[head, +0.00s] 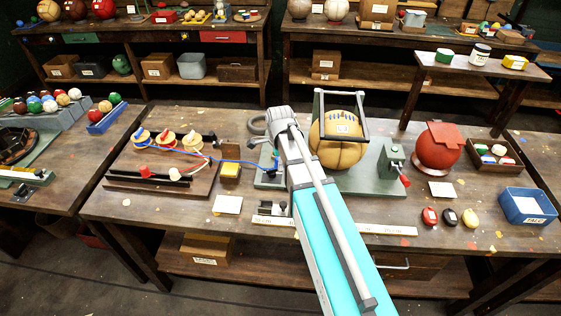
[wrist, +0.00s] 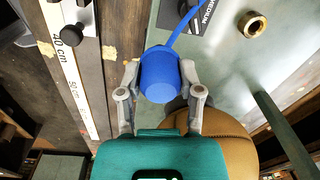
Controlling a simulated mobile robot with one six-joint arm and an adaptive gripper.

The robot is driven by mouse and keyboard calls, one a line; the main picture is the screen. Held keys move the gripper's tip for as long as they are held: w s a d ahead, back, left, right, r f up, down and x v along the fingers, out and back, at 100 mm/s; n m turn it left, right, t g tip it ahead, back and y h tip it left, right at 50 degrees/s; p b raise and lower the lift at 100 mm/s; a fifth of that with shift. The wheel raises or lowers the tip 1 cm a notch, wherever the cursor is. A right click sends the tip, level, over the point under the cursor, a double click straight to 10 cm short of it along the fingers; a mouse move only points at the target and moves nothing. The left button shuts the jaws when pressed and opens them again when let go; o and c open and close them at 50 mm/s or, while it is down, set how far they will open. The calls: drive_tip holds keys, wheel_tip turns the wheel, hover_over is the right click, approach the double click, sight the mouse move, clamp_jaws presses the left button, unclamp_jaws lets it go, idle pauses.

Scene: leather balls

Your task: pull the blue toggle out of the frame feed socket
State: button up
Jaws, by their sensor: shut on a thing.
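The blue toggle (wrist: 161,76) sits between the two fingers of my gripper (wrist: 160,82) in the wrist view. My gripper is shut on it, one finger on each side. A blue cord (wrist: 183,24) runs up from the toggle. A brass ring (wrist: 253,25) on the grey-green plate is apart from the toggle, with an open, dark centre; I cannot tell whether it is the frame feed socket. In the head view, my arm hides most of the gripper, and the blue cord (head: 232,161) leads left to a board with colored plugs.
A tan ball (head: 338,148) stands in a dark frame on the green base, close to my arm. To the right are a green block with a red lever (head: 393,160), a red ball (head: 438,147) and a blue bin (head: 527,206). A measuring strip (wrist: 72,75) lies left in the wrist view.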

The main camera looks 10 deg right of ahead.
drive_tip(key=shift+f+b, duration=1)
drive_tip(key=shift+f, duration=0.1)
